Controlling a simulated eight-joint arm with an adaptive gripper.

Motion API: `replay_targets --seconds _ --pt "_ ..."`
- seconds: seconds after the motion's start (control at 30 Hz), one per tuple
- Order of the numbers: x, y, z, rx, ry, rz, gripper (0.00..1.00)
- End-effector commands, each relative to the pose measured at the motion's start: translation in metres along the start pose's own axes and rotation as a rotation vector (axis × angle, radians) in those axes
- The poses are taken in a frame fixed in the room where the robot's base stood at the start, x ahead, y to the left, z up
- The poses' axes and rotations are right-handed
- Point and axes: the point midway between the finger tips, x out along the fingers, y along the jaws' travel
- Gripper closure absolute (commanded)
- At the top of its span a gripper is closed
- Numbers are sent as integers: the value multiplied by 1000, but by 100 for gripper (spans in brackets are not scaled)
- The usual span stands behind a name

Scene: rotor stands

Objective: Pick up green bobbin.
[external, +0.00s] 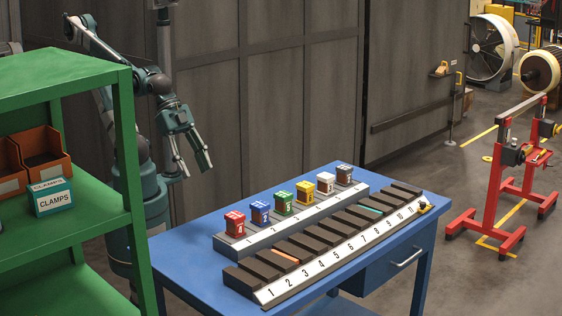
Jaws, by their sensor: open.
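The green bobbin (284,202) stands upright on a low grey numbered rack (291,221) on the blue table (196,248). It is in a row of small coloured bobbins, between a blue one (260,212) on its left and a yellow one (305,192) on its right. My gripper (193,167) hangs above and behind the table's left part, pointing down. Its fingers are spread apart and empty. It is well to the left of the green bobbin and apart from it.
A red bobbin (235,223), a white one (325,182) and a brown one (344,174) share the rack. In front lies a numbered strip (345,250) with dark blocks. A green shelf (100,200) stands at the left. Space above the table is clear.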

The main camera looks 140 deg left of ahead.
Motion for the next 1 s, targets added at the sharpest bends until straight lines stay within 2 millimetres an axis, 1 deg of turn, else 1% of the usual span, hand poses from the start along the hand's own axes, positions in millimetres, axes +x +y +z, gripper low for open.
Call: replay_targets --seconds 0.37,0.53,0.77,1.0 --pt "0 0 0 1 -1 0 51" --pt "0 -3 -4 18 -11 -2 51" --pt "2 -12 -18 93 -55 -2 51" --pt "8 -28 -37 213 -123 13 51"
